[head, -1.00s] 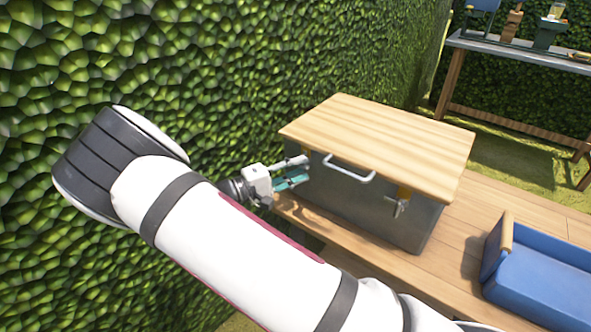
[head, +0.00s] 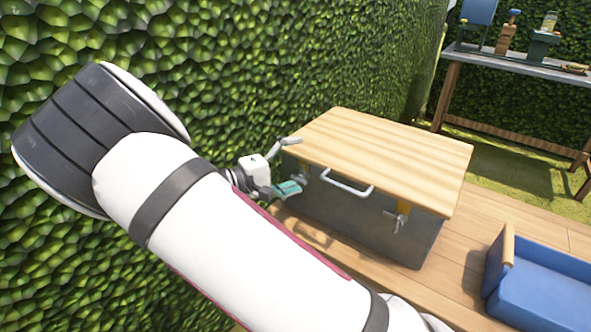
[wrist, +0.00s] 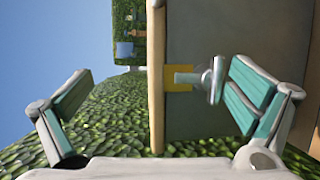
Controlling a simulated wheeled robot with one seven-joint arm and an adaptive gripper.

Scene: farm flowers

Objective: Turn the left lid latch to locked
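The grey chest with a wooden lid (head: 385,148) stands on a wooden deck, lid closed. The left lid latch shows in the wrist view as a metal T-shaped handle (wrist: 215,80) on a yellow plate (wrist: 178,78); in the head view it is small beside my gripper (head: 288,166). The right latch (head: 398,219) hangs on the chest's front right. My gripper is open, its fingers spread wide in the wrist view (wrist: 155,105). The latch is between the fingers, close to the right-hand finger in that view; I cannot tell whether they touch.
A metal handle (head: 347,177) sticks out from the chest front between the latches. A blue bin (head: 540,275) stands at the right on the deck. A hedge (head: 240,60) rises close behind my arm. A workbench (head: 530,62) with tools stands at the far right.

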